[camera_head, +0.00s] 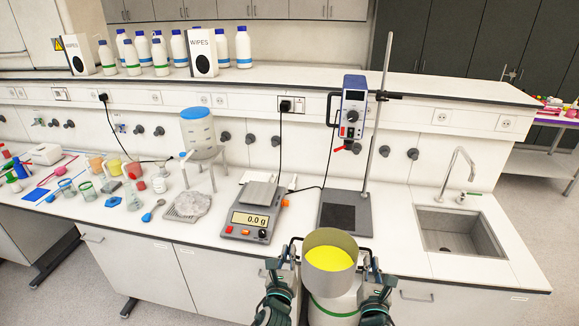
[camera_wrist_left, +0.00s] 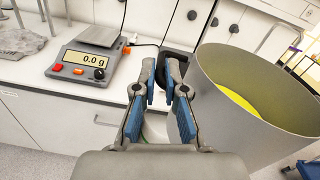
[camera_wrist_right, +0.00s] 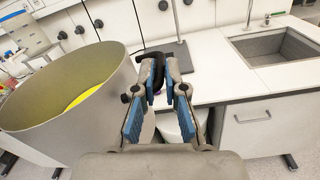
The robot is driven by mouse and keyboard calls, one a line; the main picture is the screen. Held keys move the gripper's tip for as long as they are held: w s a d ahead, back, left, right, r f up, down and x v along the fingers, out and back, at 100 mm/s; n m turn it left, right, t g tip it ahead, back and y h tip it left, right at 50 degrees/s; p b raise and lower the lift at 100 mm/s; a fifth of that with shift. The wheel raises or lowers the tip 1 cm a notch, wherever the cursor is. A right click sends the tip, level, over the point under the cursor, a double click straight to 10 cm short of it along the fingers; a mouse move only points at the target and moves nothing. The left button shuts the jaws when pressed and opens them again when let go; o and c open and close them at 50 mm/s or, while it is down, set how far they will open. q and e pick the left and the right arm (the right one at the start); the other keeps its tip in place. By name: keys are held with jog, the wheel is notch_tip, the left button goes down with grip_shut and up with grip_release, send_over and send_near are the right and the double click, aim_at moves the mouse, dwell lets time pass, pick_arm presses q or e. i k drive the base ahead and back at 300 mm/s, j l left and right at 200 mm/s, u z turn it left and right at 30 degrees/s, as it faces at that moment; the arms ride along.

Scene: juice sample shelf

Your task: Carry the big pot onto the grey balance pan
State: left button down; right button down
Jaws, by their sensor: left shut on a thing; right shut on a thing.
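The big pot (camera_head: 330,262) is a grey-beige cylinder with yellow contents, held upright in front of the counter's edge. My left gripper (camera_head: 284,262) is shut on the pot's left handle; in the left wrist view the fingers (camera_wrist_left: 162,75) close on a dark handle beside the pot wall (camera_wrist_left: 225,105). My right gripper (camera_head: 373,268) is shut on the right handle; the right wrist view shows the fingers (camera_wrist_right: 160,78) on it. The grey balance pan (camera_head: 262,193) is empty on the balance (camera_head: 252,218), which reads 0.0 g, left of and beyond the pot.
A stirrer stand with a dark base plate (camera_head: 345,212) stands right of the balance. A crumpled grey item (camera_head: 190,204) lies left of it, near a stool-like stand (camera_head: 203,155) with a blue-lidded container. A sink (camera_head: 460,233) is at right.

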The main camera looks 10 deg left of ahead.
aim_at(258, 192)
jog(key=i+j+u, duration=0.15)
jog(key=i+j, duration=0.15)
jog(key=i, duration=0.25)
jog(key=i+j+u, duration=0.15)
jog(key=i, duration=0.45)
jog(key=i+j+u, duration=0.2)
jog(key=i, duration=0.4)
